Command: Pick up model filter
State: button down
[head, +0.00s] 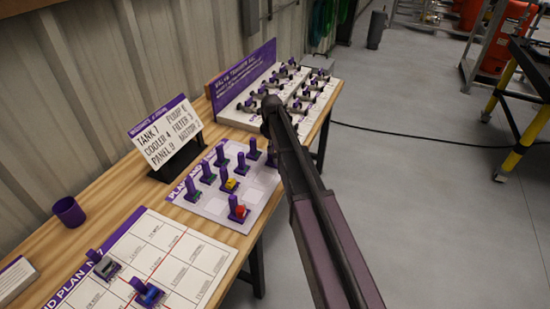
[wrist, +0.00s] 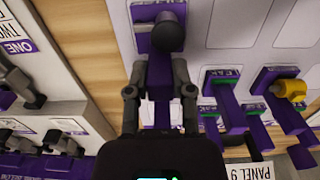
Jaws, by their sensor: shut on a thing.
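In the wrist view my gripper (wrist: 163,72) is shut on the purple post of a model, which I take to be the model filter (wrist: 143,40). It has a purple base and a dark round part; its label is too small to read. The base shows against the white board, and I cannot tell if it touches. In the head view my dark arm hides the gripper and the held model. Several other models with purple posts stand on the parts board (head: 212,206), among them a yellow one (head: 230,184) and a red one (head: 238,208).
A white sign (head: 166,139) stands behind the board on the wooden bench. A rack of dark fittings (head: 240,116) is at the far end. A gridded plan board (head: 165,250) holds two models in front, and a purple cup (head: 69,211) stands left.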

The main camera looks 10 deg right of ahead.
jog(key=shift+r, duration=0.2)
notch_tip(320, 180, up, 2)
jog(key=p, duration=0.2)
jog(key=shift+r+p, duration=0.1)
jog(key=shift+p, duration=0.2)
jog(key=shift+r+p, duration=0.85)
jog(key=s+a, duration=0.3)
jog(key=s, duration=1.2)
jog(key=shift+s+r+p, duration=0.35)
jog(key=shift+p, duration=0.05)
jog(key=shift+d, duration=0.1)
